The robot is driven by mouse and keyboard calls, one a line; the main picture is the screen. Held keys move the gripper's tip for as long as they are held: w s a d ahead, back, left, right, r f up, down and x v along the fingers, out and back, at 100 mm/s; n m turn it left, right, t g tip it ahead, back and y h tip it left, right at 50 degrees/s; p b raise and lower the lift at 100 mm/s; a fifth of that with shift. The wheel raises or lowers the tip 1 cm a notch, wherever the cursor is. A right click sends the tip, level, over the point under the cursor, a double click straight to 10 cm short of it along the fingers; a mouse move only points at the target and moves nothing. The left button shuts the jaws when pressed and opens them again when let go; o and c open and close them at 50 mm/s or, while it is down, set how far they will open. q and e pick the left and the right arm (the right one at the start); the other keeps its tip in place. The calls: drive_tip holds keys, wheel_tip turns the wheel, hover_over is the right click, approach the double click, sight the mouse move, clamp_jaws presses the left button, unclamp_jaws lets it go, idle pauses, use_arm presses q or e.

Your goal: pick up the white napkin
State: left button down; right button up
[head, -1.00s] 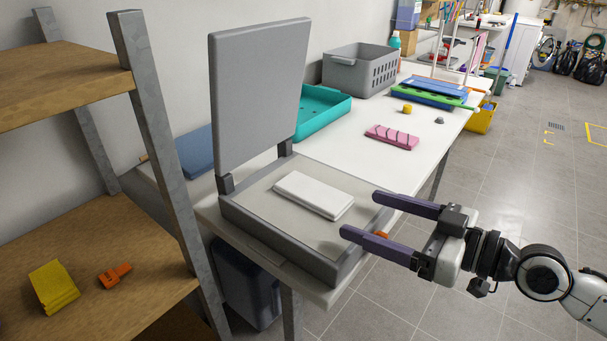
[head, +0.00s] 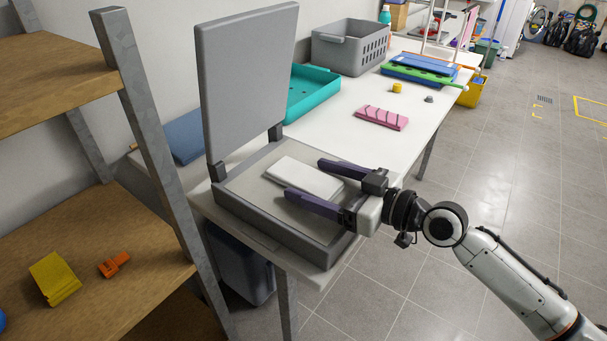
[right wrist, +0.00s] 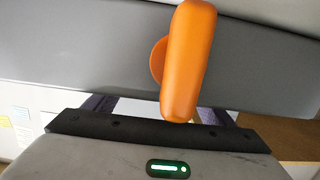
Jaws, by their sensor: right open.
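The white napkin (head: 293,173) lies flat, like a folded slab, inside a shallow grey box (head: 262,225) whose lid (head: 249,85) stands open. My right gripper (head: 304,178) is open and empty. It reaches in from the right over the box's front right side, with its two dark purple fingers pointing at the napkin and their tips near its long sides. I cannot tell how high the fingers are above it. In the right wrist view an orange handle (right wrist: 187,65) on the grey box hides much of the space between the fingers. My left gripper is not in view.
A wooden shelf unit (head: 60,250) with a grey post stands close on the left. Open floor lies to the right.

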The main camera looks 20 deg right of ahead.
drive_tip(key=shift+w+a, duration=0.15)
drive_tip(key=shift+w, duration=0.05)
drive_tip(key=c, duration=1)
drive_tip(key=shift+c, duration=1.2)
